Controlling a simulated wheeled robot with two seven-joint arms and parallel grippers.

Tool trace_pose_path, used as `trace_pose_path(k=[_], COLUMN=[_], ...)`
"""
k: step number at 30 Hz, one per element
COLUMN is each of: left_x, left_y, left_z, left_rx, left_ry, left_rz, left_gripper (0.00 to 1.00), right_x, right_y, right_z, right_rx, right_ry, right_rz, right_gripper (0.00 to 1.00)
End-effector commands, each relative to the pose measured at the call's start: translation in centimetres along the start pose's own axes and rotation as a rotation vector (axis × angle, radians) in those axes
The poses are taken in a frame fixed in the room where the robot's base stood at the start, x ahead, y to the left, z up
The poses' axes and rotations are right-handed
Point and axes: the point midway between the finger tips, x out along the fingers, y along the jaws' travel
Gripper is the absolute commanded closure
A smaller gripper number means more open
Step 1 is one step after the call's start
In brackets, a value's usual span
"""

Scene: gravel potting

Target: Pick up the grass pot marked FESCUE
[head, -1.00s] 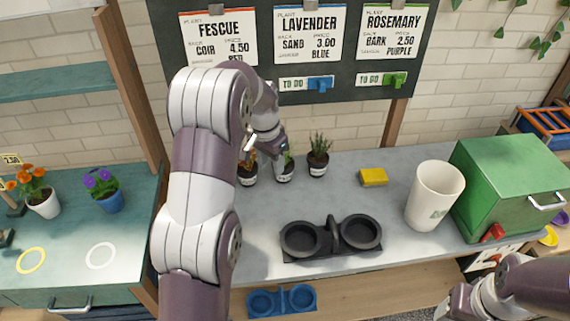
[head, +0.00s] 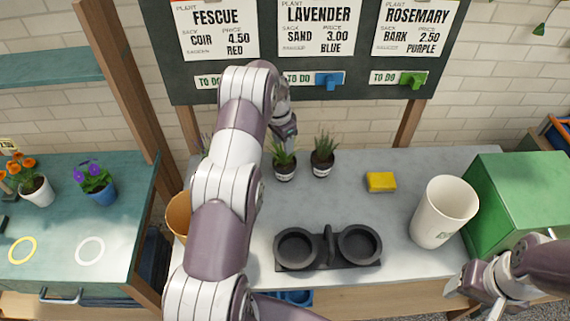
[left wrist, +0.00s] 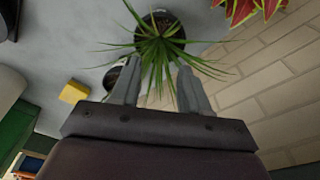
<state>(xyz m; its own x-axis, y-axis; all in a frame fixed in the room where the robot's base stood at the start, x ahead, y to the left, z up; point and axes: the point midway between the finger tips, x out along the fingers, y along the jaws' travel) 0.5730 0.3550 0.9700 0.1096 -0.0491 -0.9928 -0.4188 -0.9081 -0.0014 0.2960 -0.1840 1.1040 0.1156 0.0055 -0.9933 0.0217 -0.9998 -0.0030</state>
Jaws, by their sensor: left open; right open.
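A small pot of green spiky grass (head: 284,170) stands on the grey counter, and it also shows in the left wrist view (left wrist: 160,35). Its label is too small to read, so I cannot tell whether it says FESCUE. My left gripper (head: 287,140) is just above and behind it, open. In the left wrist view the open fingers (left wrist: 156,72) point at the grass, with leaves reaching between and over them. A second plant pot (head: 322,163) stands to its right. My right gripper (head: 468,285) is open and empty at the lower right.
A red-leaved plant (left wrist: 250,8) is beside the grass. A black double holder (head: 328,262), yellow sponge (head: 381,182), white cup (head: 443,212) and green box (head: 515,200) are on the counter. An orange-brown pot (head: 178,214) is partly behind my left arm. The board (head: 300,82) hangs behind.

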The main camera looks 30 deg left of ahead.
Motion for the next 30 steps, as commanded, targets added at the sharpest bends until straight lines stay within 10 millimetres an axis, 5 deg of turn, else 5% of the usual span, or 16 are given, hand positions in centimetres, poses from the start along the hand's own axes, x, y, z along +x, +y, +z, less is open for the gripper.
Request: trace_pose_path(k=[2,6,13,14,18,30], left_x=[1.0,3.4,4.0,4.0,4.0,3.9], left_y=[0.3,0.3,0.3,0.3,0.3,0.3], left_z=[0.2,0.2,0.2,0.2,0.2,0.2], left_rx=[0.0,0.0,0.0,0.0,0.0,0.0], left_ry=[-0.005,-0.003,-0.001,-0.001,-0.001,-0.001], left_rz=[0.005,0.003,0.001,0.001,0.001,0.001], left_gripper=[0.55,0.55,0.55,0.58,1.0,1.0], right_x=[-1.7,-2.1,-2.0,-1.9,-1.9,-2.0], right_y=[0.0,0.0,0.0,0.0,0.0,0.0], right_z=[-0.2,-0.3,-0.2,-0.2,-0.2,-0.3], right_rx=[0.0,0.0,0.0,0.0,0.0,0.0], right_ry=[0.001,0.001,0.001,0.001,0.001,0.001], right_rz=[0.0,0.0,0.0,0.0,0.0,0.0], right_gripper=[0.36,0.36,0.36,0.36,0.36,0.36])
